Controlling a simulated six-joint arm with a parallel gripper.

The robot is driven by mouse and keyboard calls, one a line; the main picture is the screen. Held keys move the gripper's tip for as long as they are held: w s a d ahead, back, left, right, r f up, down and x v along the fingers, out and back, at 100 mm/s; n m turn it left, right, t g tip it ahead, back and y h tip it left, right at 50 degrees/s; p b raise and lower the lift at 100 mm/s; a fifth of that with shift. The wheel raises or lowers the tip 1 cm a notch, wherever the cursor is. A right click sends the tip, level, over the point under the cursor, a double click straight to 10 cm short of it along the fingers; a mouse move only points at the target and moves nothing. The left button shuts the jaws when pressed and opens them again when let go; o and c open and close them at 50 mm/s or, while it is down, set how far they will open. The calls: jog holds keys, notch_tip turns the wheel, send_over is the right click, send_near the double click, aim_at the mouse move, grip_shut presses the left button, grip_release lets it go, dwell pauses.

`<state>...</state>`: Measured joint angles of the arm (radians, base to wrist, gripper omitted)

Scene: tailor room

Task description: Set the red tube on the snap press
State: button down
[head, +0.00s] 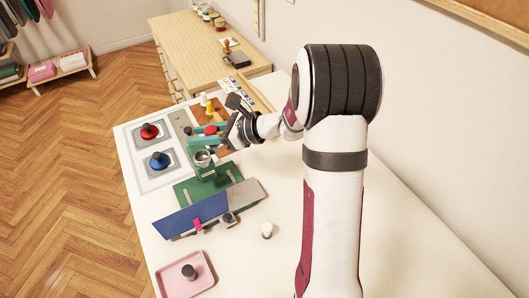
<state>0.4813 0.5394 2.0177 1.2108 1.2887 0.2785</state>
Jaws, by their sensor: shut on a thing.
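My gripper (209,134) is at the left end of my arm, over the far part of the white table. Its teal fingertips are shut on a small red piece (211,130), which looks like the red tube; only its top shows. The green snap press (209,173) stands just below this in the picture, with a silver round part (202,157) at its top. The held piece appears apart from the press, slightly beyond it; its exact height is hard to judge.
A red disc with a black knob (149,131) and a blue one (159,160) sit on grey plates at left. A blue panel (192,214) and pink tray (184,275) are nearer. A yellow piece (208,105) stands behind. The table's right side is clear.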

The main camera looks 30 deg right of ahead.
aim_at(192, 158)
jog(key=a, duration=0.1)
jog(key=a+r, duration=0.1)
jog(key=w+a, duration=0.1)
jog(key=shift+w+a+r+n+g, duration=0.1)
jog(key=shift+a+r+n+g, duration=0.1)
jog(key=shift+n+g, duration=0.1)
jog(key=shift+a+f, duration=0.15)
jog(key=shift+f, duration=2.8)
jog(key=shift+f, duration=0.5)
jog(key=c, duration=0.9)
grip_release()
jog(key=shift+o, duration=0.2)
jog(key=v, duration=1.1)
jog(key=shift+f, duration=0.25)
